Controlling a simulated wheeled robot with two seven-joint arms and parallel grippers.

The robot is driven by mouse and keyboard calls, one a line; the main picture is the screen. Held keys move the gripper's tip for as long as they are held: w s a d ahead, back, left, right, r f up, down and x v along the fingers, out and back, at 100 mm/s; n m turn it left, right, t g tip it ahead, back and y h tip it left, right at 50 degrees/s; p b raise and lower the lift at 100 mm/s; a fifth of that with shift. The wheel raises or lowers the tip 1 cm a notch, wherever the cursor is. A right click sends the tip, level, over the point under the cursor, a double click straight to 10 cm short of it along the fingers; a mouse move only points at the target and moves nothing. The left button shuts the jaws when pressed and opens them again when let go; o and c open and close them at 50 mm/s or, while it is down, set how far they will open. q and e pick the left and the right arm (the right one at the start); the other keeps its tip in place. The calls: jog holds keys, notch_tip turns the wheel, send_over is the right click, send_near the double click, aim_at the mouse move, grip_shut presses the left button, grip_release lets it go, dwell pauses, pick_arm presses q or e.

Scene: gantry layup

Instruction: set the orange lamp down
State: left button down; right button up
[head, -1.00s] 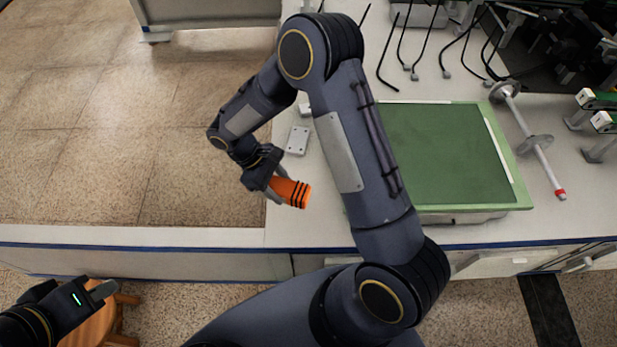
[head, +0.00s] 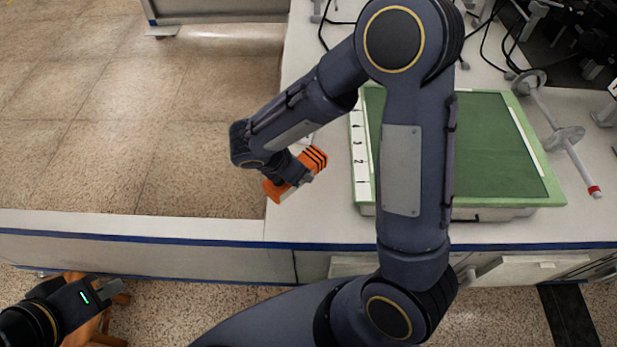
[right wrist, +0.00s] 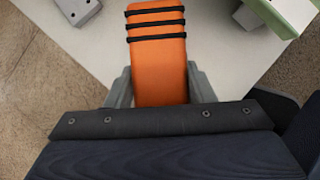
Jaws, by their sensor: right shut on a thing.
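The orange lamp (head: 316,158), a box with black bands at one end, is in my right gripper (head: 299,178) near the left edge of the white bench. In the right wrist view the lamp (right wrist: 158,60) lies between the two grey fingers of my right gripper (right wrist: 158,84), which are shut on its sides. Its banded end points away from the wrist over the bench top. I cannot tell whether its underside touches the bench. My left gripper (head: 108,289) is at the lower left, away from the lamp; its finger gap is not clear.
A green mat board (head: 465,150) with a white scale lies right of the lamp. A metal rod with discs (head: 560,137) lies beyond it. A small grey block (right wrist: 76,8) is near the lamp's banded end. A wooden stool (head: 85,325) stands below my left gripper.

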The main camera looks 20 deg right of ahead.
jog(key=x, duration=0.2)
jog(key=b+x, duration=0.1)
jog(key=x, duration=0.2)
jog(key=shift+w+d, duration=0.2)
jog(key=shift+d, duration=0.2)
jog(key=shift+d+f+b, duration=0.15)
jog(key=shift+f+b, duration=0.3)
jog(key=shift+f, duration=1.25)
jog(key=shift+f, duration=0.15)
jog(key=o, duration=1.1)
